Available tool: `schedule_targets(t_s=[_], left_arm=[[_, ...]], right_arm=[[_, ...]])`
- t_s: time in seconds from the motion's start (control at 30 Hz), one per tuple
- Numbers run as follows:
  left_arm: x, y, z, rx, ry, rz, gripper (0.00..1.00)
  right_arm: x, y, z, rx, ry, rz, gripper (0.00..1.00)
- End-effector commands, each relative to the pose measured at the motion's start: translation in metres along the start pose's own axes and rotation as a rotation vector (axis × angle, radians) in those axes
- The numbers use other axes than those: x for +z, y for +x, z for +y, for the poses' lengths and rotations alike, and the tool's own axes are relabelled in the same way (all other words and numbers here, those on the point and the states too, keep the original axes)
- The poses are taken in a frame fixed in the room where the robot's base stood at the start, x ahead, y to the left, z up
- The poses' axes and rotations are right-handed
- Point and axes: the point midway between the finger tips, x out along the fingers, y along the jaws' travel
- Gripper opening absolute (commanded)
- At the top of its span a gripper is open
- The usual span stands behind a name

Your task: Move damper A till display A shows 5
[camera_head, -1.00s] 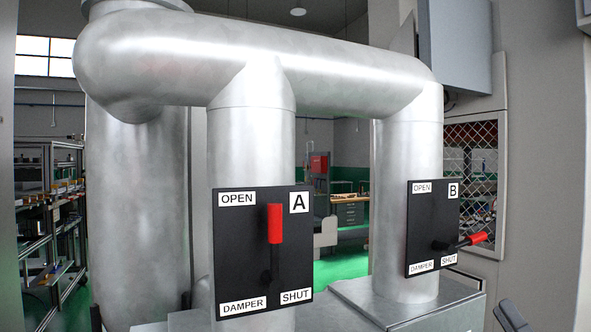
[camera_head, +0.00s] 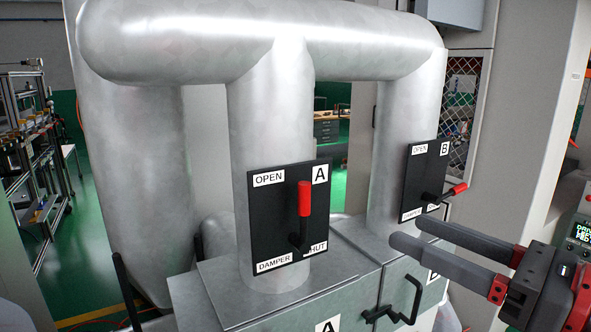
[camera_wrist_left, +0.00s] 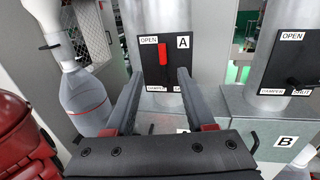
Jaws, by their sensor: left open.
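Damper A is a black plate (camera_head: 268,212) on the middle duct. Its lever has a red handle (camera_head: 304,198) that stands upright, with its pivot near the SHUT label. In the left wrist view the red handle (camera_wrist_left: 163,53) appears beyond and between my fingertips. No display A reading is legible.
Damper B (camera_head: 418,185) is on the right duct, its red handle (camera_head: 459,188) pointing right. Grey cabinets A (camera_head: 240,310) and B (camera_head: 415,275) with black door handles stand below. A small screen (camera_head: 583,232) with unclear text is at the right edge.

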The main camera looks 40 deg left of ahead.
Motion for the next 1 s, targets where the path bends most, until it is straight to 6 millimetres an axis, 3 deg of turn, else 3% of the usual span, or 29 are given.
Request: schedule_targets(t_s=[0.23, 0.7, 1.0], left_arm=[[0.000, 0.034, 0.003, 0.007, -0.007, 0.013, 0.55], [0.001, 0.142, 0.003, 0.008, -0.004, 0.008, 0.55], [-0.002, 0.172, 0.002, 0.005, -0.002, 0.007, 0.55]], right_arm=[[-0.002, 0.013, 0.001, 0.000, 0.000, 0.000, 0.46], [-0.009, 0.051, 0.003, 0.000, 0.000, 0.000, 0.46], [-0.010, 0.059, 0.003, 0.000, 0.000, 0.000, 0.46]])
